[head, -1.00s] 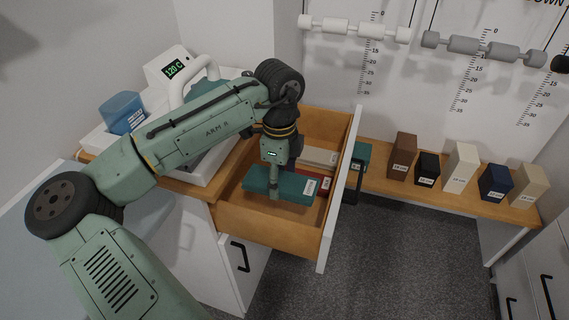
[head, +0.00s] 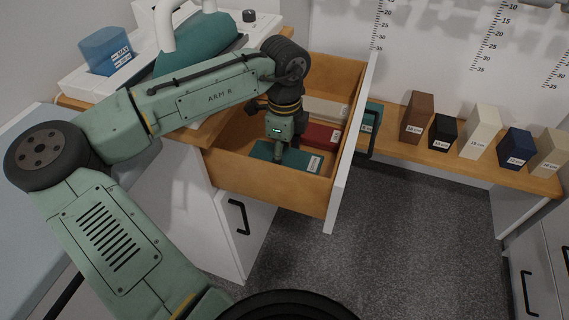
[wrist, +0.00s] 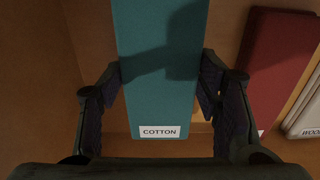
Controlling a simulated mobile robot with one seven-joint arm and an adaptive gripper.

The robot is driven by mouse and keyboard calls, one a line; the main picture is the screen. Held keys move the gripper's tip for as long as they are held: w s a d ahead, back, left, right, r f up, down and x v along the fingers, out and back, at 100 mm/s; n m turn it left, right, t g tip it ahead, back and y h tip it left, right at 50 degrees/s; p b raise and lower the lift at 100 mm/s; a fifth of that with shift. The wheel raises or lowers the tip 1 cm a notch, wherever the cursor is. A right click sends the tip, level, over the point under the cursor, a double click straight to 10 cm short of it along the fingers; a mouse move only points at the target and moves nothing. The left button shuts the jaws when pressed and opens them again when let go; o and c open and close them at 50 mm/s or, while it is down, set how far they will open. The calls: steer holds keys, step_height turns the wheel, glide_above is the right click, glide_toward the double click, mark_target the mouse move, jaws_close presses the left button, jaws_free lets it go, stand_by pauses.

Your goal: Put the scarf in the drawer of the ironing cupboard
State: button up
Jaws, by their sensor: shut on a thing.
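The scarf, a flat teal bundle (head: 298,160) with a white label, is in the open wooden drawer (head: 268,190) of the white ironing cupboard (head: 225,215). In the wrist view the scarf (wrist: 155,60) reads COTTON and lies between the two fingers. My gripper (head: 278,154) points down into the drawer and is shut on the scarf's sides. The scarf is low inside the walls; I cannot tell whether it touches the drawer floor. My gripper and wrist hide part of it.
A red bundle (head: 322,136) and a cream bundle (head: 326,109) lie beside it in the drawer. An iron (head: 198,45) and blue water tank (head: 107,50) stand on the cupboard top. Several labelled blocks line the bench at right. Grey floor (head: 400,235) is clear.

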mark_target(285, 156)
steer(key=shift+f, duration=0.7)
steer(key=shift+r, duration=0.2)
steer(key=shift+f, duration=0.1)
steer(key=o, duration=0.7)
steer(key=shift+f, duration=0.15)
steer(key=o, duration=0.5)
steer(key=shift+r, duration=0.2)
step_height(285, 156, up, 12)
